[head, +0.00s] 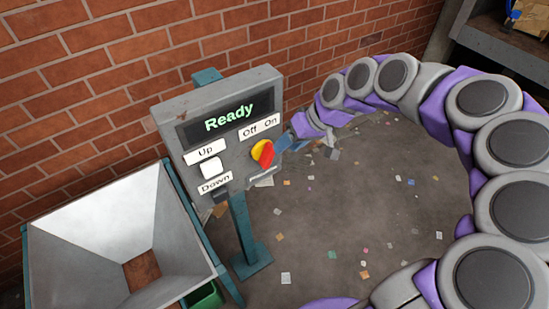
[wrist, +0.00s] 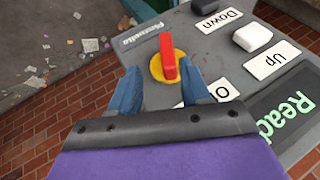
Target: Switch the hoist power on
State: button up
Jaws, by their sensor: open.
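The grey control box (head: 175,120) stands on a teal post, and its screen reads "Ready" in green. Its rotary switch (head: 262,153) has a yellow base and a red handle, below the "Off" (head: 249,131) and "On" (head: 271,123) labels. My gripper (head: 290,137) is just right of the switch in the head view. In the wrist view my gripper (wrist: 161,74) is open, with blue fingers on either side of the switch (wrist: 168,66). I cannot tell whether they touch it. The Off/On labels are mostly hidden behind the gripper there.
A white rocker (head: 211,168) sits between the "Up" and "Down" labels, left of the switch. A metal hopper (head: 90,240) stands at lower left. A brick wall (head: 100,60) is behind the box. Paper scraps litter the open floor (head: 350,225).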

aim_at(274, 156)
jog(key=x, duration=0.2)
jog(key=a+x, duration=0.1)
jog(key=x, duration=0.2)
jog(key=r+x, duration=0.1)
jog(key=x, duration=0.1)
jog(key=shift+a+f+b, duration=0.15)
jog(key=shift+a+b, duration=0.2)
jog(key=shift+a+f, duration=0.1)
jog(key=shift+f, duration=0.4)
jog(key=shift+d, duration=0.65)
jog(key=shift+a+f, duration=0.1)
jog(key=shift+a, duration=0.6)
jog(key=c, duration=0.4)
jog(key=shift+w+d, duration=0.1)
jog(key=shift+d, duration=0.05)
grip_shut()
